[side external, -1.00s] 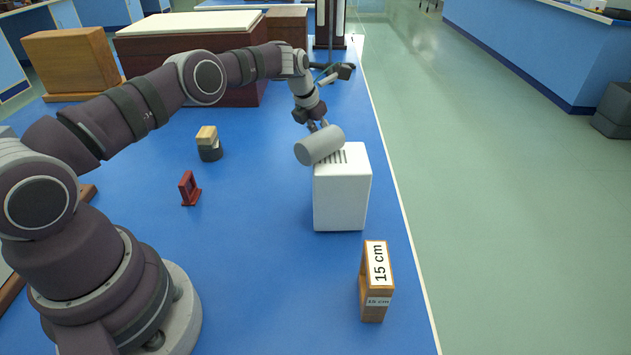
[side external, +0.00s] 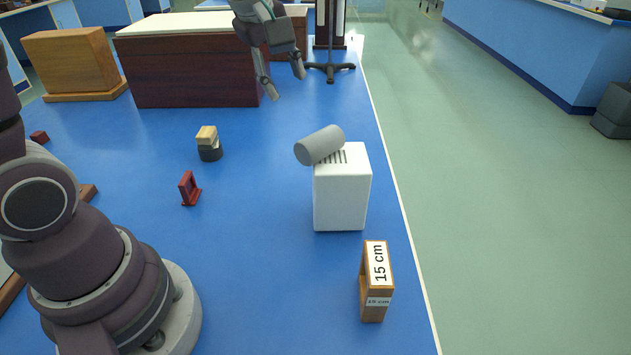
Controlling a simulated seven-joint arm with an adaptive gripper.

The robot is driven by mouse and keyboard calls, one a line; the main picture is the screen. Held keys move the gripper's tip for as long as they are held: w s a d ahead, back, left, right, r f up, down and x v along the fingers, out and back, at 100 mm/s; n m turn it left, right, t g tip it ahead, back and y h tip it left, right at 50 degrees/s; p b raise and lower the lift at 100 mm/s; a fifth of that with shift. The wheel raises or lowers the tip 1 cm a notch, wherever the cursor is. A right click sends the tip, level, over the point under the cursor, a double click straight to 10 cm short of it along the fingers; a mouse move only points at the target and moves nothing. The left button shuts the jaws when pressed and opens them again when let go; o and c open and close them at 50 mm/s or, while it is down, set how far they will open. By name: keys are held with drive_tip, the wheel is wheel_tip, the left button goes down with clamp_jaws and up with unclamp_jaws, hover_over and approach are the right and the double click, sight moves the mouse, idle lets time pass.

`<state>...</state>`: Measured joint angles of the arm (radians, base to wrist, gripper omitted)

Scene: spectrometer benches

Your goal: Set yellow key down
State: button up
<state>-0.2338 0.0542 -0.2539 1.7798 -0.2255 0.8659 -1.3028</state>
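I cannot pick out anything that is clearly a yellow key. A small tan-yellow block (side external: 206,133) sits on a dark round base (side external: 210,154) in the middle left of the blue bench; I cannot tell whether it is the key. My gripper (side external: 286,86) is at the top centre, fingers pointing down and spread apart, with nothing seen between them. It is raised in front of the dark red-brown box (side external: 190,75), well away from the tan-yellow block.
A grey cylinder (side external: 321,145) lies tilted on a white slotted box (side external: 341,195). A wooden 15 cm block (side external: 373,300) stands front right. A small red frame (side external: 188,189), a wooden box (side external: 75,62) and a black stand base (side external: 330,68) are also on the bench (side external: 260,270). The bench centre is clear.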

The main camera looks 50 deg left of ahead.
drive_tip(key=s+d+f+m+h, duration=0.1)
drive_tip(key=s+d+m, duration=0.2)
drive_tip(key=s+m, duration=1)
drive_tip(key=shift+s+f+m+t+h, duration=0.15)
drive_tip(key=shift+f+m+t+h, duration=0.15)
drive_tip(key=shift+m, duration=1.7)
